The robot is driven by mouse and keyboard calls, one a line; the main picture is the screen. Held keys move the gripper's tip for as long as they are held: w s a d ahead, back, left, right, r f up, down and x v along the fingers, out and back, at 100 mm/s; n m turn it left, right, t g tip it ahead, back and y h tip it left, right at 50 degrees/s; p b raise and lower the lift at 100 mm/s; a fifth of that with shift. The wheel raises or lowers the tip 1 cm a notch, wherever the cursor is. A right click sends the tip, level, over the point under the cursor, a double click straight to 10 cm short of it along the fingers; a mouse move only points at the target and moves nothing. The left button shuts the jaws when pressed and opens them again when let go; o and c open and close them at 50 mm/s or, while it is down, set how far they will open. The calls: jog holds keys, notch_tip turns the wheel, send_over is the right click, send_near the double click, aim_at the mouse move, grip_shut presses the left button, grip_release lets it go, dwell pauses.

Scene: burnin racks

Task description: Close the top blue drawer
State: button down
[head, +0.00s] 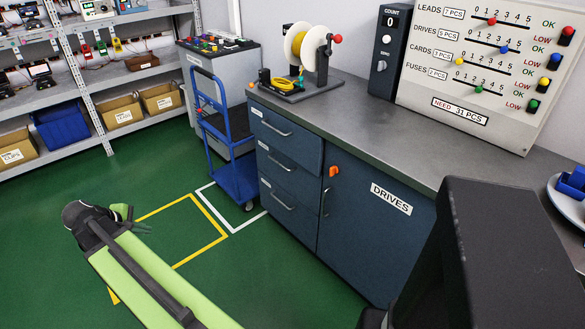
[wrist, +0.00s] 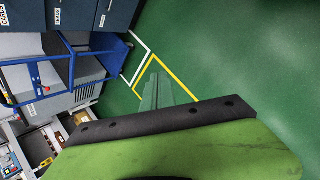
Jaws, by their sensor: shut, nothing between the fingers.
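The top blue drawer (head: 287,141) is the uppermost of three in the dark blue cabinet under the grey counter, in the head view. It has a metal bar handle and a small white label. My gripper (head: 130,217) is at the left over the green floor, well apart from the drawers. In the wrist view its fingers (wrist: 155,92) are together and empty over the floor. Labelled blue drawer fronts (wrist: 65,14) show at that view's top left.
A blue trolley (head: 232,180) stands just left of the drawers. A DRIVES door (head: 375,220) with an orange latch is right of them. A cable reel (head: 305,55) stands on the counter. Shelves (head: 70,80) line the back left. The green floor before the cabinet is clear.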

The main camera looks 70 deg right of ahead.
jog(key=s+d+f+n+g+h+b, duration=0.1)
jog(key=s+d+f+b, duration=0.1)
jog(key=d, duration=0.5)
jog(key=s+d+f+n+g+h+b, duration=0.1)
jog(key=s+d+f+h+b, duration=0.15)
jog(key=d, duration=0.55)
jog(key=n+g+h+b, duration=0.5)
jog(key=n+g+b, duration=0.15)
jog(key=b, duration=0.35)
send_near(298, 147)
jog(key=shift+g, duration=0.25)
jog(key=x, duration=0.6)
jog(key=shift+s+d+f, duration=0.1)
jog(key=shift+d+f, duration=0.1)
jog(key=shift+d, duration=0.25)
jog(key=x, duration=0.3)
jog(key=shift+r, duration=0.15)
jog(key=shift+d, duration=0.1)
